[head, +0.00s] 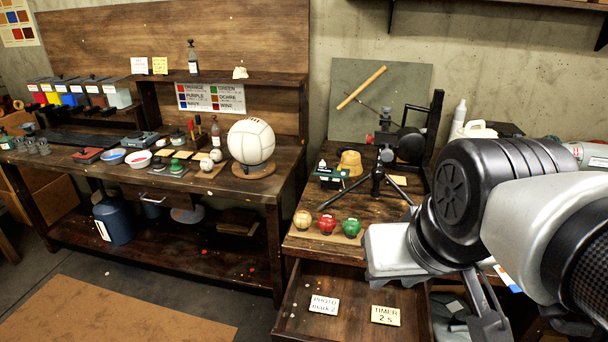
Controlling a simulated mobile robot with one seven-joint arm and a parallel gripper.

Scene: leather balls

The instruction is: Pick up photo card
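The photo card (323,305) is a small white card with dark lettering that reads "PHOTO mark 2". It lies flat in the open drawer (296,290) under the right-hand bench, towards the drawer's left side. My gripper (484,318) is at the lower right, to the right of the drawer and apart from the card. Only part of it shows, as grey metal parts below my arm at the picture's bottom edge. Its fingertips are not clear, so I cannot tell if it is open or shut.
A cream "TIMER 2 s" card (385,315) lies right of the photo card. Above the drawer, tan, red (327,224) and green balls stand near the bench's front edge. A tripod (377,185) stands behind. The left bench (275,185) holds a large white ball (251,141).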

